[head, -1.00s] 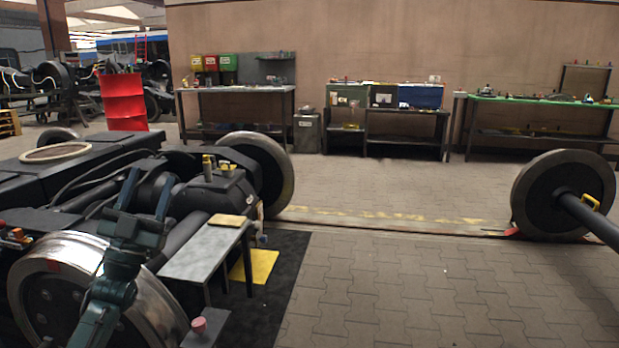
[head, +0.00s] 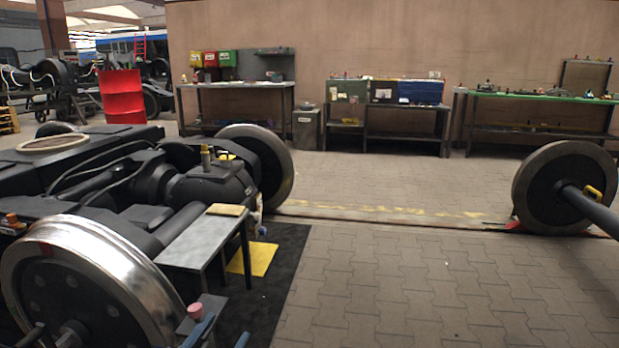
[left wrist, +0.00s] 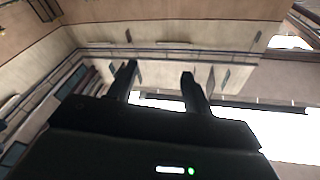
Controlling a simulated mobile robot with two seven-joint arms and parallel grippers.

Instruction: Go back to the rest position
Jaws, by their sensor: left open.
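My left gripper (head: 222,334) shows only at the bottom edge of the head view, low in front of the near bogie wheel (head: 130,265). Its two bluish fingertips stand apart with nothing between them. In the left wrist view the gripper (left wrist: 158,76) has both dark fingers spread and empty, with the walls and ceiling of the hall behind them. Most of my left arm is outside the head view. My right gripper is in neither view now.
The dark bogie (head: 130,185) fills the left side. Beside it stand a small grey table (head: 192,245) and a low stand with a pink-topped knob (head: 196,310). A wheelset (head: 545,190) stands at right. The paved floor (head: 400,285) between is clear.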

